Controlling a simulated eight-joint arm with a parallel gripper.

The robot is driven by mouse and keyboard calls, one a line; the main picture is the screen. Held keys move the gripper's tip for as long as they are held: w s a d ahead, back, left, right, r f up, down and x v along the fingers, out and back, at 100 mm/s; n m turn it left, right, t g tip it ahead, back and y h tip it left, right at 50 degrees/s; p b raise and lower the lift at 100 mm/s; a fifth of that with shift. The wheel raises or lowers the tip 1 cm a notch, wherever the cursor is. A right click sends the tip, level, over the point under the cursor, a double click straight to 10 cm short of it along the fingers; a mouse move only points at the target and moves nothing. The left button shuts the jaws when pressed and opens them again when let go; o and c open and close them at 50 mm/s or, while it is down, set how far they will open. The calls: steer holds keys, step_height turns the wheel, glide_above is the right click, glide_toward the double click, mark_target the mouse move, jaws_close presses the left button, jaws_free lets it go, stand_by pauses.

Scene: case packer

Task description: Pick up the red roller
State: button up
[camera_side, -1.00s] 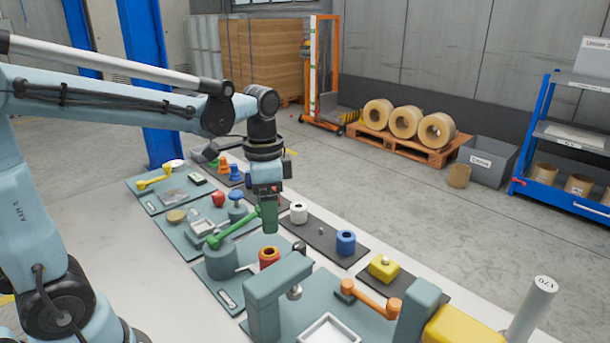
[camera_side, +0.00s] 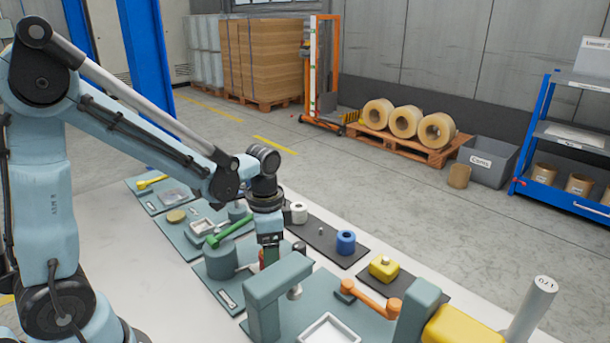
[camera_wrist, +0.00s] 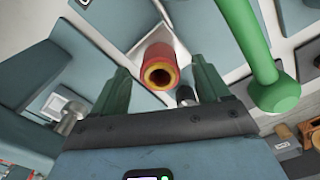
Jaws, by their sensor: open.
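The red roller (camera_wrist: 157,52) is a short red cylinder with a yellowish rim around a hole. In the wrist view it shows ahead of my gripper (camera_wrist: 161,68), in the gap between the two green fingers, with space on both sides. It sits on or beside a pale tray surface. In the side view only a sliver of the red roller (camera_side: 262,258) shows; my gripper (camera_side: 270,248) hides most of it from above. My gripper points down, is open and holds nothing. Whether the fingertips are level with the roller cannot be told.
A green lever (camera_side: 230,230) stands close to the left of my gripper; its rounded end (camera_wrist: 276,95) is near the right finger in the wrist view. A grey-green bracket (camera_side: 270,285) stands in front. White (camera_side: 299,212) and blue (camera_side: 346,242) rollers sit on a dark mat.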

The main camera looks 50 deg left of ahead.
steer(key=shift+f, duration=1)
steer(key=shift+c, duration=0.2)
steer(key=c, duration=1.2)
steer(key=shift+r, duration=0.1)
